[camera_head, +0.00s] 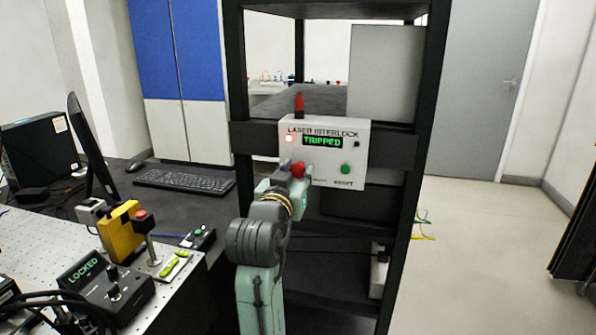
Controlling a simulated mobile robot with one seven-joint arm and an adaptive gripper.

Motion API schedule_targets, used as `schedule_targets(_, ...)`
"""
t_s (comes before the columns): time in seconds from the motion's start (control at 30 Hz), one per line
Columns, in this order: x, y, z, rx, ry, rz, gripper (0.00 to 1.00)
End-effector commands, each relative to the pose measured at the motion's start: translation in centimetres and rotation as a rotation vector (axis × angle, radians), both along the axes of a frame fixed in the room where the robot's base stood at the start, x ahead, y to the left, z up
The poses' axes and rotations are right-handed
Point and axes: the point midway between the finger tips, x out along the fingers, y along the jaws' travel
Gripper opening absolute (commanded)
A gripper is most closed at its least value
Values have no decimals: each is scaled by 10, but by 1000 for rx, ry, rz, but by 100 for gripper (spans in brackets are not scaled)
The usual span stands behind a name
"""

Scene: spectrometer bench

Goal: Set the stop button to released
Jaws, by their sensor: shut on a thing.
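The laser interlock box (325,148) is a white box on the black rack, and its green display reads TRIPPED. A small light at its upper left glows red. The red stop button (298,170) is low on the left of its front face. My gripper (297,173) is at this button, with its jaws shut around it. The fingers and arm hide the button's lower part and the panel around it. I cannot tell whether the button is pressed in or out. A green button (345,169) is to the right, above a small label that seems to read RESET.
The black rack (237,70) has uprights on both sides of the box. At left, a perforated bench (50,232) holds a unit reading LOCKED (100,285), a yellow block (122,230) and another red knob (142,215). A keyboard (185,179) lies behind.

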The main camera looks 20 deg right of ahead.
Motion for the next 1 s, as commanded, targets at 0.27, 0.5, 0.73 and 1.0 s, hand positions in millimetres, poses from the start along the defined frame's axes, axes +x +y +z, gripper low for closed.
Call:
schedule_targets(0.27, -5, 4, -1, 2, 1, 1, 0)
schedule_targets(0.5, -5, 4, -1, 1, 2, 0, 45)
schedule_targets(0.73, -5, 3, -1, 1, 1, 0, 51)
schedule_targets(1.0, -12, 9, 0, 0, -1, 1, 51)
